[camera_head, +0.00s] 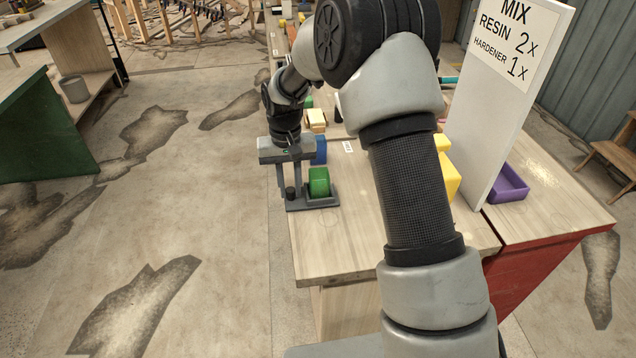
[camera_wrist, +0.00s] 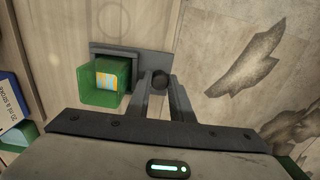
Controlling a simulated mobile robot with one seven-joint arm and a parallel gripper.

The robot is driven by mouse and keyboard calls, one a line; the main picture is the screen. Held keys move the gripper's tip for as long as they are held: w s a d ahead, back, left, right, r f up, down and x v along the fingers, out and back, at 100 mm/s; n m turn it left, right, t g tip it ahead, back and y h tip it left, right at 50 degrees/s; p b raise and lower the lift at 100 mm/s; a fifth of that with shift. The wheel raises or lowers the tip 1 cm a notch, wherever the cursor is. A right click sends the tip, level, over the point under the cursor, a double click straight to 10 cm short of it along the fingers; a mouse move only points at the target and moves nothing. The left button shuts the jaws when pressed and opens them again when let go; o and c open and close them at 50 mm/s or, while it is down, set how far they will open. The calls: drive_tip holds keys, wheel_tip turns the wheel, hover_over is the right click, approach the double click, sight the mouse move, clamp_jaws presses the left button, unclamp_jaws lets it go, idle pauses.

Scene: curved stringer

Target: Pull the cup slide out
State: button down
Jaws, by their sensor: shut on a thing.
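The cup slide is a flat dark grey plate (camera_head: 326,203) at the left edge of the wooden bench, with part of it beyond the edge. A green cup (camera_head: 319,182) stands on it; in the wrist view the open cup (camera_wrist: 88,88) shows an orange and blue patch inside. A dark round knob (camera_wrist: 159,80) stands at the slide's outer end. My gripper (camera_head: 290,192) points down and its two fingers are shut on the knob, beside the cup. In the wrist view the fingers (camera_wrist: 160,88) hide part of the knob's sides.
A blue box (camera_head: 320,150) and a yellow block (camera_head: 316,120) stand behind the slide on the bench. A white sign board (camera_head: 495,110), a yellow object (camera_head: 447,175) and a purple tray (camera_head: 508,184) are to the right. The floor (camera_head: 190,230) left of the bench is clear.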

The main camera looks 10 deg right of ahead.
drive_tip(key=shift+a+r, duration=0.1)
drive_tip(key=shift+a, duration=1.4)
drive_tip(key=c, duration=1.6)
unclamp_jaws()
drive_tip(key=shift+a, duration=0.1)
wheel_tip(320, 180, up, 17)
drive_tip(key=shift+r+p, duration=0.2)
drive_tip(key=shift+p, duration=0.75)
